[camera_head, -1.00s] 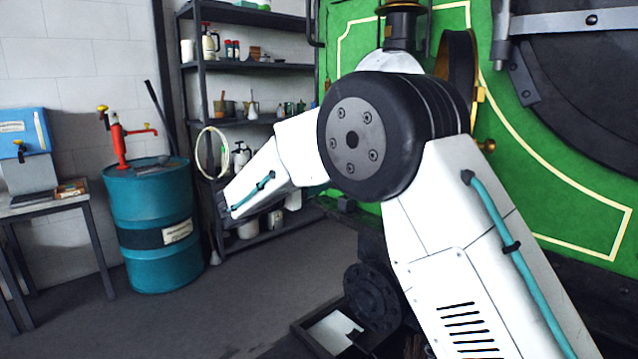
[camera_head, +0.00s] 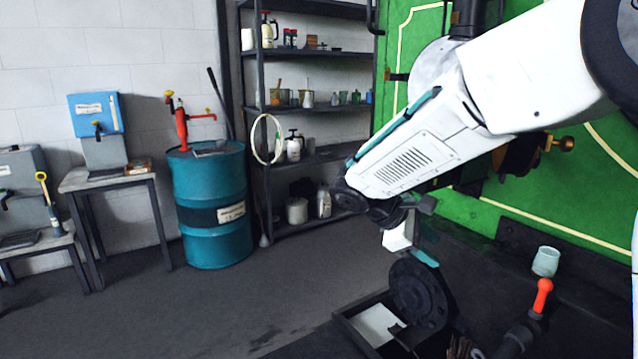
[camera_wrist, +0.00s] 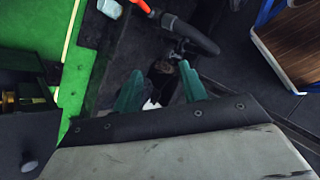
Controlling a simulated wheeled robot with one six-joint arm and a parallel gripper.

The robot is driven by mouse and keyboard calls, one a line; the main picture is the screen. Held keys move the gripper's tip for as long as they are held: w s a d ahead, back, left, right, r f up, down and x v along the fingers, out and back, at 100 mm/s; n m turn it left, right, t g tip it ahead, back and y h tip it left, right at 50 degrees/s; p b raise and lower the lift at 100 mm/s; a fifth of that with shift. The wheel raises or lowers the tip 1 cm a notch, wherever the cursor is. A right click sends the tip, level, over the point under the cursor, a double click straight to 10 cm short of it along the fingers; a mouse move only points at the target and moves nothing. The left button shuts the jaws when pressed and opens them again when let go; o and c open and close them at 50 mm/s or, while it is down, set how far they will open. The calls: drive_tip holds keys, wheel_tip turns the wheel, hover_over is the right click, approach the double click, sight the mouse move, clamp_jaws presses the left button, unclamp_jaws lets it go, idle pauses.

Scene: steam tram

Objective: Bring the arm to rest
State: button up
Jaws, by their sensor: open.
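My arm crosses the right half of the head view, its white forearm sloping down and left to the wrist. My gripper (camera_wrist: 161,84) shows in the wrist view as two teal fingers set apart, with nothing held between them. In the head view my gripper (camera_head: 424,255) is partly hidden, with one teal finger showing above a dark round flange (camera_head: 418,292). It hangs over the dark ledge in front of the green tram side (camera_head: 470,212).
A dark tray (camera_head: 350,325) lies below the gripper. A teal drum (camera_head: 208,205) and a shelf rack (camera_head: 315,110) stand behind.

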drive_tip(key=s+d+m+y, duration=0.1)
drive_tip(key=s+m+y, duration=0.2)
drive_tip(key=s, duration=0.7)
drive_tip(key=s+d+r+m+y, duration=0.1)
drive_tip(key=s+d+m+y, duration=0.1)
drive_tip(key=s+m, duration=0.3)
drive_tip(key=s+d+r+m+y, duration=0.1)
drive_tip(key=s+m+y, duration=0.3)
drive_tip(key=s, duration=1)
drive_tip(key=shift+s+d+r+m+t+y, duration=0.2)
drive_tip(key=shift+s+d+m+t+y, duration=0.1)
drive_tip(key=shift+r, duration=0.15)
